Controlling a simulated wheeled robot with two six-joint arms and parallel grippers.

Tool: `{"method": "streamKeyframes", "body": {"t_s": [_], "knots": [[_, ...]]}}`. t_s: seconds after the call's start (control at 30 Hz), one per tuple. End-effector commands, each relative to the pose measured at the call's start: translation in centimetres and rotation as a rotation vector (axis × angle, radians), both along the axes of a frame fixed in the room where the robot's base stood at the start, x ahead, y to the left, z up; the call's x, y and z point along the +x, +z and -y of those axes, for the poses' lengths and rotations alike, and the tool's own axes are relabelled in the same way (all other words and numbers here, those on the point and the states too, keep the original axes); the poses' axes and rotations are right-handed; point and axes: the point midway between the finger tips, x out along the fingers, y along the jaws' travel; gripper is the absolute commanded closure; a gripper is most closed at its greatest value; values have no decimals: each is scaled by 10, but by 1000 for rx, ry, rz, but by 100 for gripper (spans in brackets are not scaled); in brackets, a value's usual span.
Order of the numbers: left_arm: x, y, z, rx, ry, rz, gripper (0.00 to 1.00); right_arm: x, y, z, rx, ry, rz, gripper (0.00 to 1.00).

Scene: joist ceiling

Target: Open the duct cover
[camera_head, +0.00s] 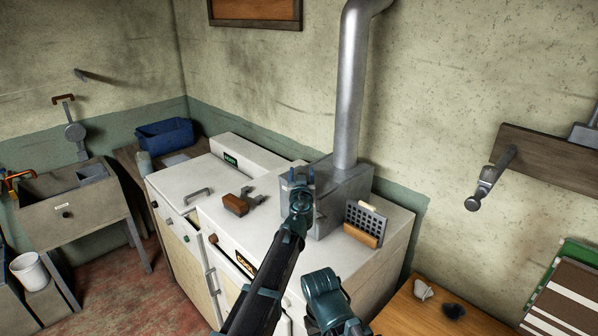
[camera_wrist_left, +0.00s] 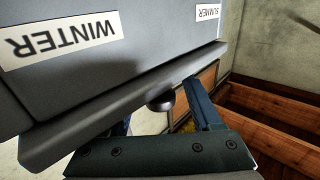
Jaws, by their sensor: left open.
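A grey metal box (camera_head: 345,183) stands on the white counter with a round silver duct pipe (camera_head: 350,90) rising from it. In the left wrist view a grey panel (camera_wrist_left: 130,50) fills the upper left, with the labels "WINTER" and "SUMMER" upside down. A small dark knob (camera_wrist_left: 161,101) sticks out below the panel's lower edge. My left gripper (camera_head: 301,177) is in front of the box, and it also shows in the left wrist view (camera_wrist_left: 163,112). Its fingers are apart, one on each side of the knob. Contact cannot be told. My right gripper is not seen.
A dark grille with a wooden base (camera_head: 365,225) stands right of the box. A brown block (camera_head: 236,205) lies to the left on the white counter (camera_head: 340,260). A wooden table (camera_head: 420,318) is at lower right. A blue bin (camera_head: 165,135) is at the back left.

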Motion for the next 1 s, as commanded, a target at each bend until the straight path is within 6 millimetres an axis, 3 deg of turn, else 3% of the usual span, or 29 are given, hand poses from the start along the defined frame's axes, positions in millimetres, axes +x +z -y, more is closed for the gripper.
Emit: {"method": "streamKeyframes", "body": {"t_s": [0.33, 0.7, 1.0], "knots": [[7, 0, 1, 0, -1, 0, 34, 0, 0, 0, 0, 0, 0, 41], [7, 0, 1, 0, 0, 0, 99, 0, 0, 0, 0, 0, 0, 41], [7, 0, 1, 0, 0, 0, 100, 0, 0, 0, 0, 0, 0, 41]]}}
